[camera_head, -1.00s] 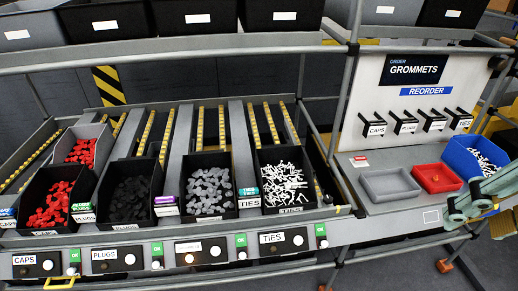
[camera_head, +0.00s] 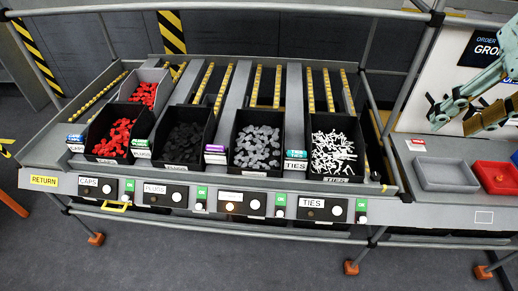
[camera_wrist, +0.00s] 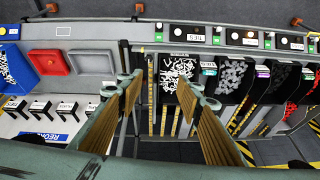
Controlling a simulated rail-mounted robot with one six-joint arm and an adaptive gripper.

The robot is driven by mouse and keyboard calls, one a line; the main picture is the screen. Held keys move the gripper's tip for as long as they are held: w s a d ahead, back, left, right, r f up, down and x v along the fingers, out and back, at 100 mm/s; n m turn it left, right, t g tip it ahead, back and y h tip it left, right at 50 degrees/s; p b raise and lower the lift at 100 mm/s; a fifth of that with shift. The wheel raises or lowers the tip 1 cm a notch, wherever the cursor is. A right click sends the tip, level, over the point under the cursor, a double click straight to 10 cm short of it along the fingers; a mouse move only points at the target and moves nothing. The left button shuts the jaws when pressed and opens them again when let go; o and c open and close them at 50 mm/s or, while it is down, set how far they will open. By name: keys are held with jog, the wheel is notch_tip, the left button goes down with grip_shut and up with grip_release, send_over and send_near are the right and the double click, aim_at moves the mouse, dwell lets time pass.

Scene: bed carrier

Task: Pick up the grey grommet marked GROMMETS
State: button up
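Grey grommets (camera_head: 257,147) lie in a heap in a black bin (camera_head: 255,172), third from the left in the front row. They also show in the wrist view (camera_wrist: 233,75), right of the white ties. The small label on this bin is not readable. My gripper (camera_head: 453,121) is at the upper right in the head view, above the bench with trays and well right of the grommets. In the wrist view my gripper (camera_wrist: 160,88) has its two fingers wide apart with nothing between them. It is open and empty.
White ties (camera_head: 332,152) fill the bin to the right; black plugs (camera_head: 184,142) and red caps (camera_head: 113,138) are to the left. A grey tray (camera_head: 445,188) and a red tray (camera_head: 496,177) sit on the right bench. A rail (camera_head: 250,8) crosses above the bins.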

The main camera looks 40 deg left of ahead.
jog(key=w+a+f+n, duration=0.2)
jog(key=w+a+f, duration=0.2)
jog(key=a, duration=0.3)
jog(key=w+a+f+n+g+y, duration=0.1)
jog(key=w+a+f+n, duration=0.15)
jog(key=a, duration=0.35)
jog(key=w+a+f+n, duration=0.1)
jog(key=w+a+f, duration=0.3)
jog(key=a, duration=0.3)
jog(key=s+a+f+n+g, duration=0.1)
jog(key=s+a+f+n, duration=0.1)
jog(key=a+f, duration=0.6)
jog(key=s+a+f+n, duration=0.3)
jog(key=a+f, duration=0.5)
jog(key=a, duration=0.8)
jog(key=shift+s+a+f+n+g+y, duration=0.25)
jog(key=shift+f+n+g+y, duration=0.15)
jog(key=shift+n, duration=0.35)
jog(key=shift+f, duration=0.15)
jog(key=b, duration=0.1)
send_over(260, 147)
jog(key=d, duration=0.2)
jog(key=shift+s+d+f, duration=0.1)
jog(key=shift+s+f, duration=0.05)
jog(key=shift+f, duration=1.75)
jog(key=shift+s+d+f, duration=0.1)
jog(key=shift+s+f, duration=0.05)
jog(key=shift+f, duration=1.7)
jog(key=shift+f, duration=0.1)
jog(key=shift+x, duration=2.55)
